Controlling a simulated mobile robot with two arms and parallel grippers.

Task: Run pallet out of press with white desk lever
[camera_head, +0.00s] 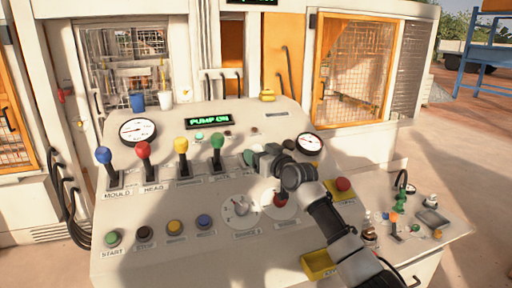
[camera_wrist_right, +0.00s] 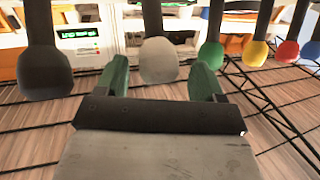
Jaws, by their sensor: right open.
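The white lever's knob (camera_wrist_right: 158,60) stands in the right wrist view, between the two green fingertips of my right gripper (camera_wrist_right: 160,78). The fingers are apart, one on each side of the knob, and I cannot tell whether either touches it. In the head view my right gripper (camera_head: 258,158) is over the lever row, just right of the green lever (camera_head: 217,142), and largely hides the white lever. The pallet and the inside of the press cannot be made out. My left gripper is out of view.
Blue (camera_head: 103,155), red (camera_head: 143,148) and yellow (camera_head: 180,145) levers stand left of the green one. A dark knob (camera_wrist_right: 45,72) is close beside the white one in the wrist view. The display (camera_head: 209,121) reads "PUMP ON". A red button (camera_head: 343,184) sits at the right.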

